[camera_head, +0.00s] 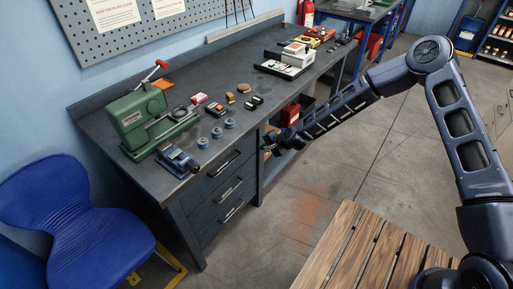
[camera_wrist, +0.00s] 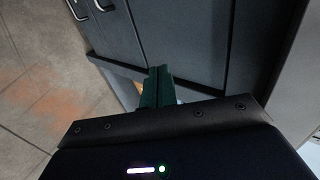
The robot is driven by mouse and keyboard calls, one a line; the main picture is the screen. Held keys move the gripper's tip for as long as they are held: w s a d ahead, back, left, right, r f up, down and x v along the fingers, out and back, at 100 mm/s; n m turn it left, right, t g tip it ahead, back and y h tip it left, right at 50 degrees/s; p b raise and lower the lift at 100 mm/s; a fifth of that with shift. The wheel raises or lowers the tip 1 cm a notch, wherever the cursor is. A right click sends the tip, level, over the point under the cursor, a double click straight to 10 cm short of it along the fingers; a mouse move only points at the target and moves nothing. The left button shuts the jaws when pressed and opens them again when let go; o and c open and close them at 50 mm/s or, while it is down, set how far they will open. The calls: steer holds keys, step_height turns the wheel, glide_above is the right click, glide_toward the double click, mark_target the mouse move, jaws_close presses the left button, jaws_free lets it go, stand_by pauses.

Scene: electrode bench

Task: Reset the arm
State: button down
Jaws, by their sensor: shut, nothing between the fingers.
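My arm reaches from the right of the head view towards the front of the grey workbench (camera_head: 125,100). My gripper (camera_head: 266,148) is small in that view, near the bench's front edge beside the drawers. In the wrist view my gripper (camera_wrist: 158,88) shows its dark green fingers together, with nothing between them. The fingers point at the dark cabinet front (camera_wrist: 185,40) of the bench. I cannot tell the exact gap between the fingertips and the bench.
A green machine (camera_head: 150,118), a small blue vise (camera_head: 178,160) and several small parts stand on the bench. A blue chair (camera_head: 75,215) is at the left. A slatted wooden table (camera_head: 345,250) is below my arm. Open floor (camera_head: 300,205) lies between bench and table.

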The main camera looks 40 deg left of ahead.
steer(key=shift+v, duration=2.6)
steer(key=shift+w+d+r, duration=0.1)
steer(key=w+d+r+n+t+h, duration=0.2)
steer(key=w+d+r+n, duration=0.1)
steer(key=w+d+r, duration=1.3)
steer(key=w+d+r+t+h, duration=0.1)
steer(key=w+d+r+h, duration=0.1)
steer(key=d+r, duration=0.65)
steer(key=w+d+r+t+h, duration=0.1)
steer(key=d+r, duration=0.3)
steer(key=d, duration=0.9)
steer(key=s+d+r+m+h, duration=0.1)
steer(key=s+d+r, duration=0.35)
steer(key=d, duration=0.55)
steer(key=s+d+r+h, duration=0.2)
steer(key=s+d+r, duration=0.25)
steer(key=d, duration=0.45)
steer(key=s+d+r+m+h, duration=0.1)
steer(key=s+d+r, duration=0.35)
steer(key=d, duration=0.55)
steer(key=s+d+r+m, duration=0.1)
steer(key=s+d, duration=0.6)
steer(key=s, duration=0.1)
steer(key=shift+s+r+t, duration=0.3)
steer(key=shift+s+r, duration=0.05)
